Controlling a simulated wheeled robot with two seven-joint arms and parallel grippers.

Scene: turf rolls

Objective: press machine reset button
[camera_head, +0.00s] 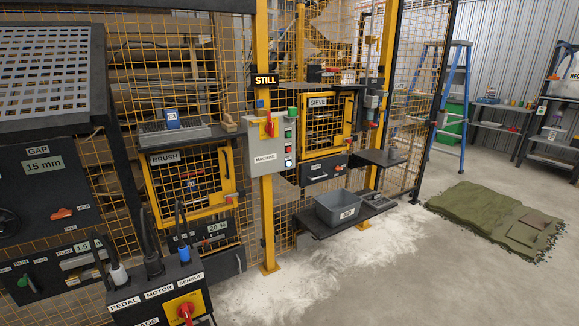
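The grey control box labelled MACHINE (259,146) is mounted on a yellow post in the middle of the view. A red handle (269,124) is on its front, and a green knob (292,112) shows at its top right. A lit STILL sign (264,80) is above the box. Neither of my grippers is in view.
A black box with PEDAL, MOTOR and SENSOR plugs (160,291) stands at the front left. A grey bin (341,208) sits on a low shelf right of the post. Yellow mesh doors flank the box. Pale powder covers the floor below; open floor lies front right.

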